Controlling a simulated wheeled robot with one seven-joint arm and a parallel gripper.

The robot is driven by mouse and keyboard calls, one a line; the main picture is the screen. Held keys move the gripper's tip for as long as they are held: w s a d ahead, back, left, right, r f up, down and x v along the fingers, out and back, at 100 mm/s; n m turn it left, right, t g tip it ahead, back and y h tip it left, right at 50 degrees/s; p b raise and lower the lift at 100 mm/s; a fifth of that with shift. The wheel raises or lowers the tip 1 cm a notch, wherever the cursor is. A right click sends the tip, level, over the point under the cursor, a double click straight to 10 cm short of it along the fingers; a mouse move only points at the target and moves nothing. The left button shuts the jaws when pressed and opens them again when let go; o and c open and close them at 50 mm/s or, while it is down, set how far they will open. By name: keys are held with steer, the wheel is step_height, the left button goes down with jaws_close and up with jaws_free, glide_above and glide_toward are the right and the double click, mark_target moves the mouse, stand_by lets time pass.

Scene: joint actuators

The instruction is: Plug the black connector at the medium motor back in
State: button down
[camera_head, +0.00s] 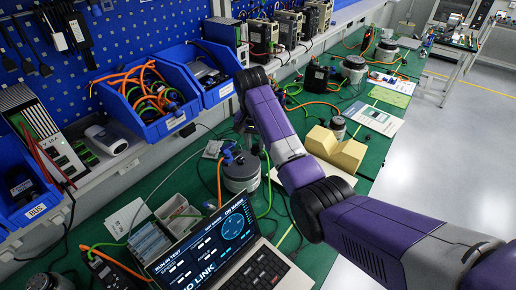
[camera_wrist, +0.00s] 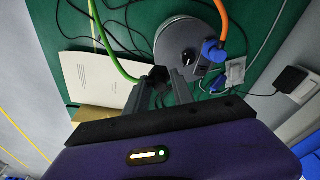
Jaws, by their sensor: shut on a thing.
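The medium motor seems to be the grey round one (camera_head: 241,174) below my wrist in the head view. Its round top (camera_wrist: 184,40) shows in the wrist view, with a blue connector (camera_wrist: 213,51) on an orange cable at its right side. My gripper (camera_wrist: 168,88) is beside the motor's near edge, its fingers shut on a small black connector (camera_wrist: 158,75). A green cable (camera_wrist: 112,52) runs to this connector. The fingers hide part of it, and I cannot tell whether it sits in the motor's socket. In the head view my arm hides most of the gripper.
An open laptop (camera_head: 222,248) stands in front of the motor. Yellow blocks (camera_head: 335,150) are to the right. Blue bins (camera_head: 148,98) hang along the wall behind. A white sheet (camera_wrist: 95,80) lies left of the fingers. Loose cables cross the green mat.

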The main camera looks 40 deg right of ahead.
steer(key=w+b, duration=0.6)
steer(key=b, duration=0.6)
glide_above(237, 151)
steer(key=shift+s+a, duration=0.15)
steer(key=shift+s, duration=0.1)
steer(key=shift+r, duration=0.1)
steer(key=shift+f+b, duration=1.25)
steer(key=shift+f, duration=1.6)
steer(key=shift+f+b, duration=0.45)
steer(key=shift+f, duration=0.25)
steer(key=c, duration=1)
jaws_free()
